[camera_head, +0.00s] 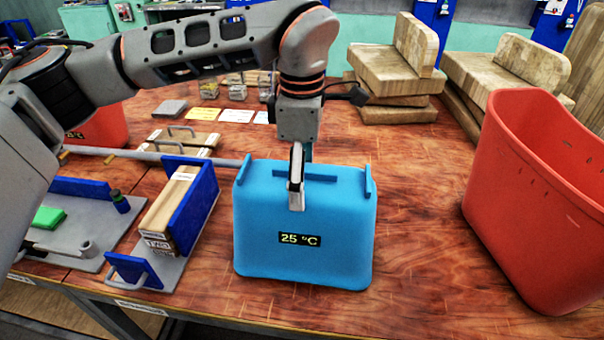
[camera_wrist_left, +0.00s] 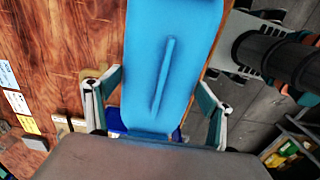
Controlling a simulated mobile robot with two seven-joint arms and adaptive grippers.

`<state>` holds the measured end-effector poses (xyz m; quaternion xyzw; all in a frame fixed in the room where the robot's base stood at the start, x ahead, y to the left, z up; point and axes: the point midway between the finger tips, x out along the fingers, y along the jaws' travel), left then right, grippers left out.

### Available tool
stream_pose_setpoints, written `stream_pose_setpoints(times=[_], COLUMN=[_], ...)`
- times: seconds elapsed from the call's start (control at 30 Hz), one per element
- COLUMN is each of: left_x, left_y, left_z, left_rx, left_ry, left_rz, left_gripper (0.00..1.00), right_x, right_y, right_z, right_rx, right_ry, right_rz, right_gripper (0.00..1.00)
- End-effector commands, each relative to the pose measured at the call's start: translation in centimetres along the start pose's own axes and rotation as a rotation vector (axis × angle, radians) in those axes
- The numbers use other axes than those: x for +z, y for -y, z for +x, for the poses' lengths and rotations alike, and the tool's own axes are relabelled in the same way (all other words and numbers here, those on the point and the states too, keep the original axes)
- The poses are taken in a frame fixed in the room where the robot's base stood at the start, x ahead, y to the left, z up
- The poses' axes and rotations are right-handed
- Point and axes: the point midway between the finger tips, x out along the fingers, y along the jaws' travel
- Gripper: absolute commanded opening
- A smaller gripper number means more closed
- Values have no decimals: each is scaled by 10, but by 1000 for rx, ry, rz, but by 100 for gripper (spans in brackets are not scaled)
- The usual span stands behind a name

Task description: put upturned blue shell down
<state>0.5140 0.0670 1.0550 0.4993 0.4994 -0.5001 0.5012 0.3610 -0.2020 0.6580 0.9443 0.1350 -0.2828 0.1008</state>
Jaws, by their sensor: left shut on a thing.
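The blue shell (camera_head: 305,232) is at the front middle of the wooden table in the head view, bottom up, with raised ribs on top and a "25 °C" display on its near side. My left gripper (camera_head: 299,178) comes down from above, one finger on the near face, the other mostly hidden behind. In the left wrist view the blue shell (camera_wrist_left: 170,65) lies between the two fingers of my left gripper (camera_wrist_left: 158,108), which is shut on it. The shell looks upright; I cannot tell whether its lower edge touches the table. My right gripper is not in view.
A red-orange bin (camera_head: 535,210) stands at the right. A grey and blue fixture (camera_head: 185,215) sits close left of the shell. Wooden blocks (camera_head: 400,65) are stacked behind. Bare table (camera_head: 420,225) lies between shell and bin. The table's front edge is close.

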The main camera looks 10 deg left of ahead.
Motion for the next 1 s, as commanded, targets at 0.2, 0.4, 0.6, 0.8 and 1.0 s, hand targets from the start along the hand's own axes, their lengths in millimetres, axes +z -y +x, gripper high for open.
stream_pose_setpoints(times=[0.2, 0.4, 0.6, 0.8, 1.0], left_x=[0, 0, 0, 0, 0], left_y=[0, 0, 0, -1, -1], left_z=[1, 0, 0, -18, -58], left_rx=[-1, -1, 0, 5, 5], left_ry=[-1, -1, 0, 0, -1], left_rz=[0, 0, 0, 0, -1], left_gripper=[83, 98, 98, 98, 98], right_x=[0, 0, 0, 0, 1], right_y=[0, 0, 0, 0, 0], right_z=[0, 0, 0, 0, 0], right_rx=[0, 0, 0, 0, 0], right_ry=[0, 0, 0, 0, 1], right_rz=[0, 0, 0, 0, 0], right_gripper=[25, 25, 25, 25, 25])
